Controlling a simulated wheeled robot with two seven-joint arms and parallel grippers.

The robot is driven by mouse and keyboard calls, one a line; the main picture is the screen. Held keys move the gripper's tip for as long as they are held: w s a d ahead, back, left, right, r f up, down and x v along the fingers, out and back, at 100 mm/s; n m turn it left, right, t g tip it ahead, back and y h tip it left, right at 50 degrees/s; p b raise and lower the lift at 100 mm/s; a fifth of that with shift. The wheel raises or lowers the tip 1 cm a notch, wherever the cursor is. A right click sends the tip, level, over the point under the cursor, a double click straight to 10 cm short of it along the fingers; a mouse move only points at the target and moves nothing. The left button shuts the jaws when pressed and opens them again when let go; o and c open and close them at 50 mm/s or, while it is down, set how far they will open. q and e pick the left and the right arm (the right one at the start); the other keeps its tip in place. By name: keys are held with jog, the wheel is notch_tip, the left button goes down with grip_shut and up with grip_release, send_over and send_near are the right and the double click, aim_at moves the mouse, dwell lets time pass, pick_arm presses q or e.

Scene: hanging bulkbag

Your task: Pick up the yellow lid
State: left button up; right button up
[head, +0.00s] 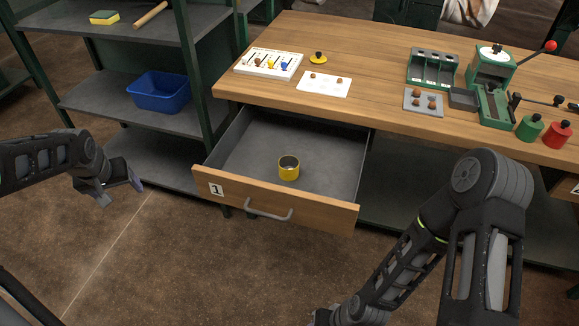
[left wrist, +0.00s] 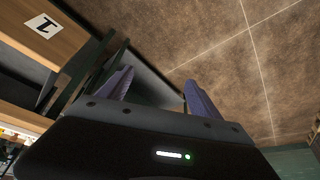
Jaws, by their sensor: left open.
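The yellow lid (head: 318,58), a flat yellow disc with a black knob, lies on the wooden bench near its back left, behind a white card. A yellow cup (head: 289,170) stands upright in the open drawer below; it has no lid on it. My left gripper (head: 122,188) is open and empty, in front of the shelf, left of the drawer and well away from the lid. In the left wrist view its two purple fingers (left wrist: 157,88) are apart with nothing between them. My right gripper (head: 321,316) is mostly cut off at the bottom edge.
The drawer (head: 228,186), marked 1, juts out below the bench (head: 380,55). A white tray with coloured pieces (head: 268,63) sits left of the lid, and a white card (head: 324,84) before it. A blue bin (head: 158,92) stands on the left shelf. Green and red canisters are at right.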

dwell(0.4)
pick_arm(q)
jog(key=s+d+f+m+g+h+p, duration=0.15)
jog(key=s+d+f, duration=0.25)
jog(key=d+f, duration=0.6)
jog(key=s+d+f+m+h+p, duration=0.15)
jog(key=s+d+f+h, duration=0.35)
jog(key=d, duration=0.8)
jog(key=s+d+f+g+p, duration=0.1)
jog(key=s+d+f, duration=0.2)
jog(key=s+d, duration=0.2)
jog(key=s+d+f+n+g+p, duration=0.1)
jog(key=s+d+f, duration=0.3)
jog(key=s, duration=0.6)
jog(key=shift+s+d+y+p, duration=0.25)
jog(key=shift+d+y+p, duration=0.25)
jog(key=shift+d, duration=0.65)
jog(key=shift+c, duration=0.5)
